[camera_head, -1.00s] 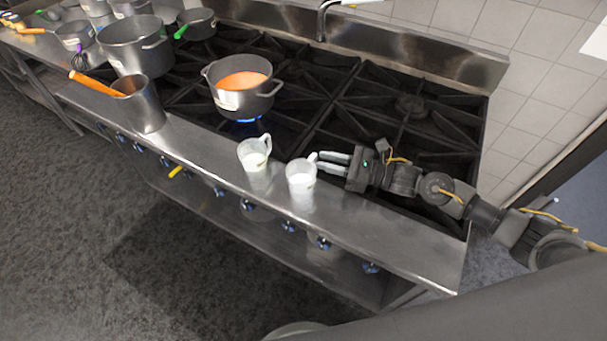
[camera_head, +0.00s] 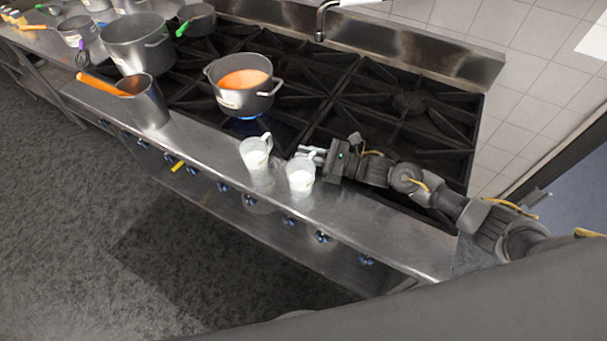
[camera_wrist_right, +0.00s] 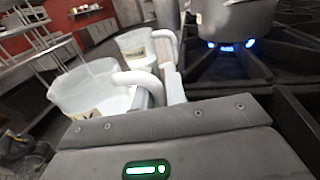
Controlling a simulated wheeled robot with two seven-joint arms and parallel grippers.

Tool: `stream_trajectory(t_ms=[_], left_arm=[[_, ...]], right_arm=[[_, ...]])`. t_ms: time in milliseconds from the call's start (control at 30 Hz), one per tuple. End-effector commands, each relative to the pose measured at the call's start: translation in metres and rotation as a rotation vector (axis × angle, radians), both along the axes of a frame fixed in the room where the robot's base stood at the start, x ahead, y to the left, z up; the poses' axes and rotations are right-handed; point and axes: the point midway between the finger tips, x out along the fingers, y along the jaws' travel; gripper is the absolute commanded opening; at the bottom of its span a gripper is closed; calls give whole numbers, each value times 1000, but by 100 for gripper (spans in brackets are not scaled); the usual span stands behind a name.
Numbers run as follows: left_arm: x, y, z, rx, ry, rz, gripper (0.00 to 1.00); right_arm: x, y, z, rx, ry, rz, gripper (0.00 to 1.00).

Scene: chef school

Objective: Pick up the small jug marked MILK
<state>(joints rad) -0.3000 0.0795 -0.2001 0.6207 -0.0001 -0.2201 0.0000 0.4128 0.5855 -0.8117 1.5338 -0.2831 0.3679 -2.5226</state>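Two small translucent white jugs stand upright on the stove's steel front ledge: a left jug (camera_head: 255,152) and a right jug (camera_head: 300,176). Each has a small label, but I cannot read which says MILK. My right gripper (camera_head: 310,152) is at the handle side of the right jug, its fingers open and reaching past the handle. In the right wrist view the near jug (camera_wrist_right: 92,88) has its handle close to a finger; the other jug (camera_wrist_right: 134,48) is behind it. The other finger is hidden there. My left gripper is out of view.
A pot of orange soup (camera_head: 243,94) sits over a lit blue flame behind the jugs. A tall steel container (camera_head: 149,106) with an orange-handled tool stands on the ledge to the left. The ledge (camera_head: 390,240) right of the jugs is clear.

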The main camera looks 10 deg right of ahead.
Motion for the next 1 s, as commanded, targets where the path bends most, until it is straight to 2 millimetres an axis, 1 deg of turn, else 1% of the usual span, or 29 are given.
stream_trajectory(t_ms=[33, 100, 667, 833, 1000], left_arm=[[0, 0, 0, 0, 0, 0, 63], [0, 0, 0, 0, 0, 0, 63], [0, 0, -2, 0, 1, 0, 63], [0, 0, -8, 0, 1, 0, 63], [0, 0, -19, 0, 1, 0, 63]], right_arm=[[0, 0, 0, 0, 0, 0, 6], [0, 0, 0, 0, 0, 0, 0], [0, 0, 2, 2, -1, 0, 0], [0, -1, 8, 1, -3, 0, 0], [0, -1, 20, 1, -4, 1, 0]])
